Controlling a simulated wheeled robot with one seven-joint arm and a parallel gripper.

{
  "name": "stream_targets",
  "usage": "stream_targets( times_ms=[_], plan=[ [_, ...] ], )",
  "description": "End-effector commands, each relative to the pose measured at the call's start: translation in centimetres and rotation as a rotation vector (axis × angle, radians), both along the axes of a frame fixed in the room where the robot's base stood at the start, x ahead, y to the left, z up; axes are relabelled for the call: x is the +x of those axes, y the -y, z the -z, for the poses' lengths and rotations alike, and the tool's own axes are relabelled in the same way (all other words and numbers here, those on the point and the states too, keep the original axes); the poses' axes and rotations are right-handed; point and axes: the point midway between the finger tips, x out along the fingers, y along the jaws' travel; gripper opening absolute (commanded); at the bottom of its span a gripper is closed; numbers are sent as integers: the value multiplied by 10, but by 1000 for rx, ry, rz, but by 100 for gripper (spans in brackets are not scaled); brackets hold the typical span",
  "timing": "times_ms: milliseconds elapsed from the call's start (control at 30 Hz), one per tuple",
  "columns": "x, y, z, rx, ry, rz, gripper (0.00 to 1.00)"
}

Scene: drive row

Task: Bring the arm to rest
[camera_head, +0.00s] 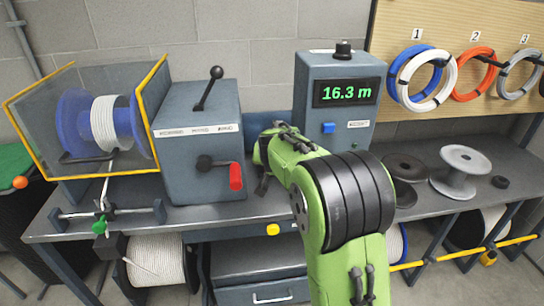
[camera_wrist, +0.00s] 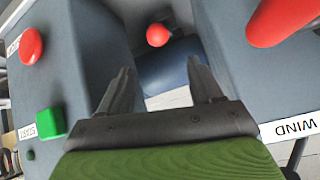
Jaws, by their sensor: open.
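My green arm reaches up from the bottom of the head view over the bench, bent at a black-banded joint. My gripper (camera_wrist: 160,90) shows in the wrist view with its two dark fingers spread apart and nothing between them. In the head view the fingers are hidden behind the arm. The gripper is between the grey winding machine (camera_head: 200,150) and the grey meter box (camera_head: 338,100), which reads 16.3 m. In the wrist view a red button (camera_wrist: 31,45) and a green button (camera_wrist: 50,122) are at the left, and a red handle (camera_wrist: 284,20) is at the upper right.
A guarded spool of white cable (camera_head: 110,120) stands at the left of the bench (camera_head: 230,208). A lever with a black knob (camera_head: 216,73) tops the machine. Empty reels (camera_head: 460,170) lie at the right. Coloured coils (camera_head: 474,75) hang on the back board.

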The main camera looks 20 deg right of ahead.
Motion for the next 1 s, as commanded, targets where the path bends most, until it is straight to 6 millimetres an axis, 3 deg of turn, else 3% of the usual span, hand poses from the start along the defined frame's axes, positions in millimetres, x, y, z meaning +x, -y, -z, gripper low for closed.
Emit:
stream_targets(
  times_ms=[67, 200, 667, 767, 867, 1000],
  plan=[
    [-11, -4, -13, 0, 1, -2, 64],
    [-20, -6, -20, 0, -2, 0, 64],
    [-24, -7, -24, 0, -4, -3, 64],
    [-52, -14, -53, -1, -25, -34, 64],
    [-112, -27, -97, -7, -77, -100, 64],
    [-214, -47, -138, -27, -172, -221, 64]
  ],
)
